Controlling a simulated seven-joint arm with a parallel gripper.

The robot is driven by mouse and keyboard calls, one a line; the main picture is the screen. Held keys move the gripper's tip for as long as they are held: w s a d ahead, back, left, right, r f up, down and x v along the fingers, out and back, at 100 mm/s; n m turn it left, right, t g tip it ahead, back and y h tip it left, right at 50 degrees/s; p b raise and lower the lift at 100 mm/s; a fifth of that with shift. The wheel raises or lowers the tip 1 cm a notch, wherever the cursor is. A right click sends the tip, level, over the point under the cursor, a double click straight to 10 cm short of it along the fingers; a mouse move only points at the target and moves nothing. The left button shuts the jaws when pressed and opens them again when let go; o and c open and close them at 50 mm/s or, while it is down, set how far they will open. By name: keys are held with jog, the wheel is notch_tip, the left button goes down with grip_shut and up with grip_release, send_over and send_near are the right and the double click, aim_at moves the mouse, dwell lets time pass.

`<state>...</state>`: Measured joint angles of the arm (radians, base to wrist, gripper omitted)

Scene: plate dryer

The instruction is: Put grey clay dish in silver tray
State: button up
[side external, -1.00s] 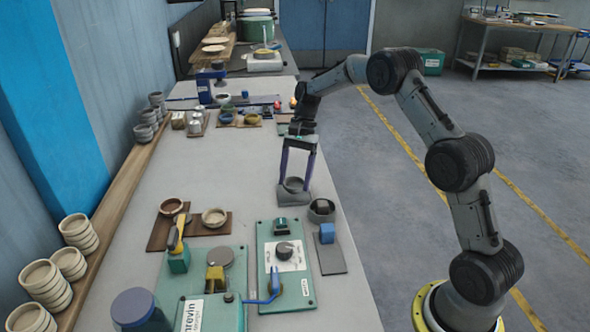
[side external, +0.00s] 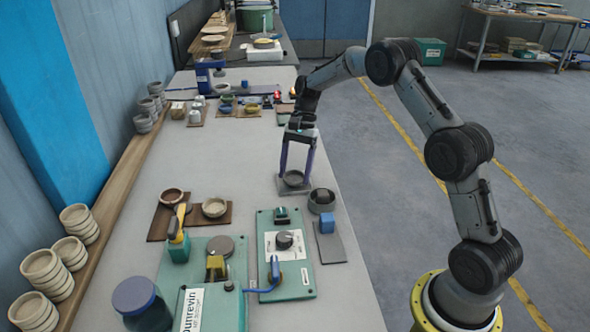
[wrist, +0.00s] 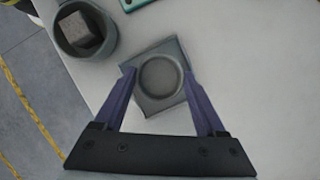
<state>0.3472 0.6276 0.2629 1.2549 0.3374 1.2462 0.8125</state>
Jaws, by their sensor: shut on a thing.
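The grey clay dish (side external: 293,178) is round and shallow and sits between the fingers of my gripper (side external: 296,173). In the wrist view my gripper (wrist: 160,72) has its two purple fingers on opposite sides of the dish (wrist: 160,76), shut on it. The silver tray (side external: 284,190) is a grey square plate directly below the dish. In the wrist view the tray's corners (wrist: 148,106) show around the dish. The dish is level and within the tray's outline. I cannot tell whether its base touches the tray.
A dark grey bowl (side external: 321,202) holding a grey block stands just right of the tray. A blue block (side external: 326,226) on a grey mat and a green control panel (side external: 287,270) lie nearer. The worktop left of the tray is clear.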

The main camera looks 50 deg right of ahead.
aim_at(295, 179)
jog(key=shift+f, duration=0.2)
jog(key=o, duration=1.5)
jog(key=shift+c, duration=0.2)
jog(key=shift+r, duration=3.5)
